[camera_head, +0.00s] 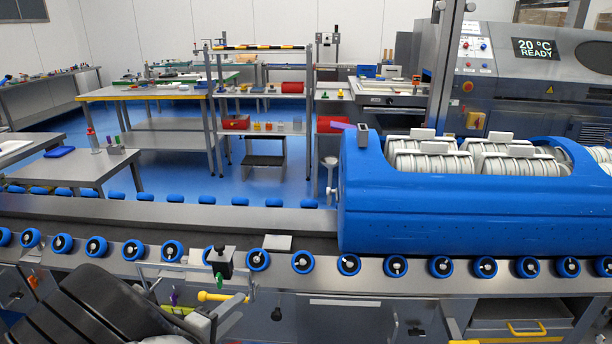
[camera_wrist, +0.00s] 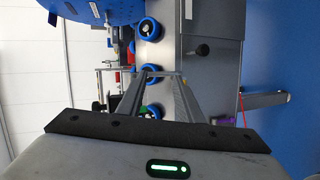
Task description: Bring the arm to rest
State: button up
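My gripper (camera_wrist: 164,76) shows in the wrist view. Its two grey fingers stand apart with nothing between them, so it is open and empty. Behind the fingers are the conveyor edge and its blue rollers (camera_wrist: 149,29); I see no contact with them. I cannot make out the gripper clearly in the head view.
A blue tub (camera_head: 430,215) with white discs stands on the roller conveyor (camera_head: 120,213) at right. A light plate (camera_head: 277,242) lies on the conveyor's bed. A small black box (camera_head: 220,262) sits at its front edge. Tables (camera_head: 160,93) stand behind.

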jog(key=s+d+r+m+g+h, duration=0.1)
jog(key=d+r+m+g, duration=0.4)
jog(key=d, duration=0.5)
jog(key=d+r+m+g+h, duration=0.1)
jog(key=d+r+m+g, duration=0.15)
jog(key=d+r, duration=0.65)
jog(key=s+d+r+m+g+y, duration=0.35)
jog(key=s+d+r, duration=0.25)
jog(key=s+d, duration=0.45)
jog(key=s+d+r+m+t+y, duration=0.2)
jog(key=s+d+r+t+y, duration=0.15)
jog(key=s+r, duration=0.35)
notch_tip(320, 180, up, 16)
jog(key=p, duration=1.6)
jog(key=shift+s+a+f+p, duration=0.15)
jog(key=shift+s+f+p, duration=0.1)
jog(key=shift+p, duration=0.15)
